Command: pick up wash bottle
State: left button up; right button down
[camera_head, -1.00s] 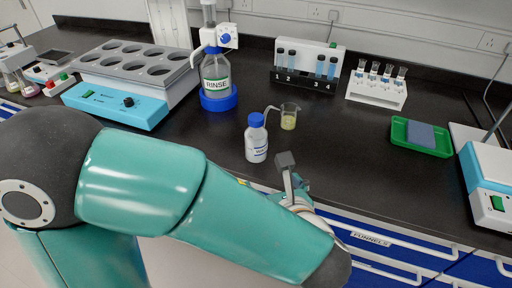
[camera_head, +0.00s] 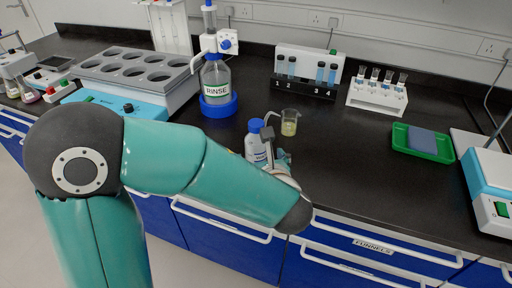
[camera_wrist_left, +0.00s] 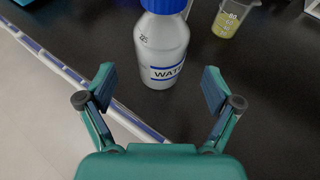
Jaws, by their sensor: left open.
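The wash bottle (camera_head: 256,146) is white with a blue cap and stands upright on the black bench near its front edge. In the left wrist view the wash bottle (camera_wrist_left: 163,55) shows a "WAT..." label and stands just beyond the fingertips. My left gripper (camera_head: 276,148) is at the bottle's right front in the head view and hides part of it. In the left wrist view my left gripper (camera_wrist_left: 157,88) is open, its two fingers spread left and right of the bottle's lower part, with nothing held. My right gripper is not in view.
A small beaker (camera_head: 290,122) with yellow liquid stands close behind the wash bottle. The rinse bottle (camera_head: 215,80) on a blue base stands farther back left. A green tray (camera_head: 422,143) lies at the right. The bench between beaker and tray is clear.

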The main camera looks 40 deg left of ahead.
aim_at(259, 153)
pick_arm(q)
jog(key=x, duration=0.4)
jog(key=shift+w+a+r, duration=0.1)
jog(key=shift+w+a, duration=0.05)
jog(key=shift+w, duration=0.05)
jog(key=shift+c, duration=0.2)
jog(key=c, duration=0.9)
